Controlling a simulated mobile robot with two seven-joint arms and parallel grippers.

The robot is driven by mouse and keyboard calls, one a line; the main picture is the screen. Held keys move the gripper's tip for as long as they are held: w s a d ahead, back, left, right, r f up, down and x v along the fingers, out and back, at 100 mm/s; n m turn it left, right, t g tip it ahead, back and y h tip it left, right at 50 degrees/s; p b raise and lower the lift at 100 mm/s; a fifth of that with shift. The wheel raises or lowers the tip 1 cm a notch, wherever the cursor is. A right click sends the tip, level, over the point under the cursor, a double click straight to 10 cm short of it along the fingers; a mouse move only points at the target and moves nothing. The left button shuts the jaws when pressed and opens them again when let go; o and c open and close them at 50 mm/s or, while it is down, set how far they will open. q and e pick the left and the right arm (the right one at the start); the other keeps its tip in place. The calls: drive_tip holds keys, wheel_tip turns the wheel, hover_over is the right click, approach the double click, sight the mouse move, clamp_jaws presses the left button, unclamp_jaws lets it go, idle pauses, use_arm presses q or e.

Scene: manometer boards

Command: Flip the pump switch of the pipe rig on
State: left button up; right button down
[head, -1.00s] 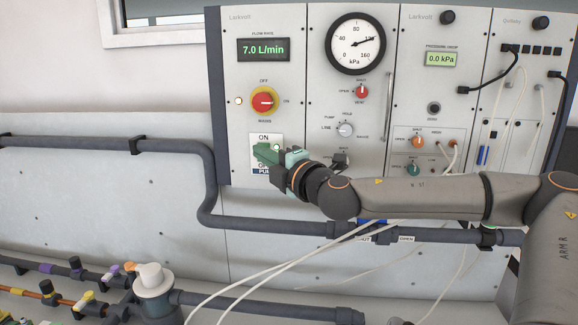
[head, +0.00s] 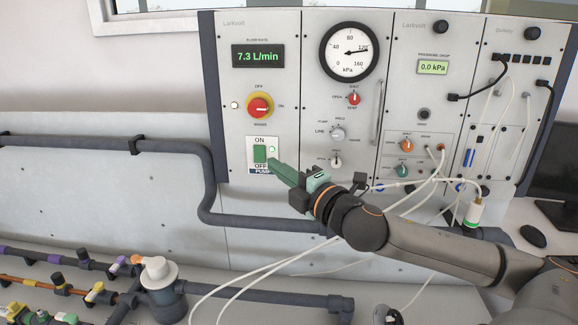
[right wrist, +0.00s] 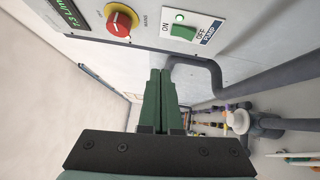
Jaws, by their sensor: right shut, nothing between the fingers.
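The pump switch (head: 260,153) is a green rocker on a white plate marked ON above, OFF and PUMP below, low on the left panel. The small lamp beside it (head: 272,149) glows pale green. The switch also shows in the right wrist view (right wrist: 184,32), its lamp green there too. Which end of the rocker is pressed in is hard to tell. My right gripper (head: 274,167) is shut and empty, its green fingertips just right of and below the rocker in the head view. The right wrist view (right wrist: 160,74) shows the fingers together, apart from the switch. My left gripper is out of view.
The red main knob (head: 258,106) on a yellow ring sits above the switch. The flow display (head: 258,56) reads 7.3 L/min. A pressure gauge (head: 349,51) and small knobs fill the panels. A dark pipe (head: 207,190) runs below; hoses cross the front.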

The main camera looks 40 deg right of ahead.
drive_tip(key=shift+s+r, duration=0.15)
drive_tip(key=shift+s, duration=1.45)
drive_tip(key=s+f+m+g+h, duration=0.1)
drive_tip(key=s+f+m+g, duration=0.25)
drive_tip(key=f, duration=0.45)
drive_tip(key=s+f+m+g+h, duration=0.15)
drive_tip(key=f+m, duration=0.25)
drive_tip(key=f, duration=0.4)
drive_tip(key=s+f+m+g, duration=0.4)
drive_tip(key=f, duration=0.5)
drive_tip(key=s+a+f+m+g+y, duration=0.2)
drive_tip(key=s+a+f+g, duration=0.1)
drive_tip(key=s+a+f, duration=0.4)
drive_tip(key=s+a+f+m+g+y, duration=0.2)
drive_tip(key=s+a+f+m+g, duration=0.15)
drive_tip(key=a, duration=0.65)
drive_tip(key=w+a+f+t+y, duration=0.1)
drive_tip(key=a+f+t, duration=0.1)
drive_tip(key=f, duration=0.4)
drive_tip(key=w+a+f+n+t+y, duration=0.1)
drive_tip(key=w+a+f+t, duration=0.1)
drive_tip(key=f+t, duration=0.2)
drive_tip(key=shift+w+a+f, duration=0.2)
drive_tip(key=shift+a+f, duration=0.1)
drive_tip(key=shift+f, duration=0.7)
